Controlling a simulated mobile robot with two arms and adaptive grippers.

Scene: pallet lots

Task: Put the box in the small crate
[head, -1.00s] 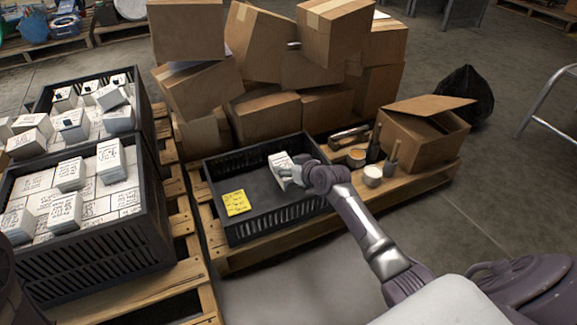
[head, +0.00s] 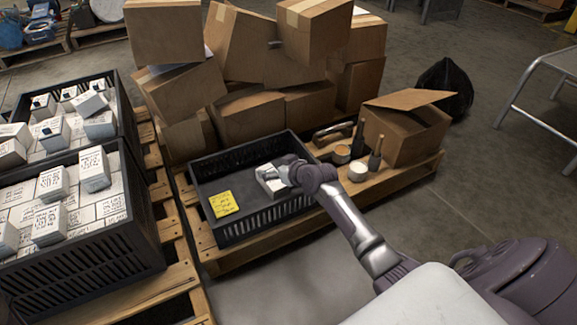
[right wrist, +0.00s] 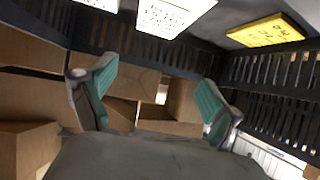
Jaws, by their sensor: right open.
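The white box (head: 270,181) with dark print lies in the small black crate (head: 243,226), toward its right side. A yellow note (head: 222,204) is on the same crate and also shows in the right wrist view (right wrist: 268,35). My right gripper (head: 284,176) is at the box's right side and partly covers it. In the right wrist view, its two green-padded fingers (right wrist: 152,95) are spread with nothing held between them. White printed surfaces show at that view's top edge; I cannot tell which is this box. My left gripper is not in view.
Large black crates of white boxes (head: 80,265) stand at left on a pallet. Cardboard boxes (head: 240,115) are stacked behind the small crate. An open carton (head: 405,138), dark bottles (head: 375,155) and a white-topped jar (head: 357,172) stand to its right.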

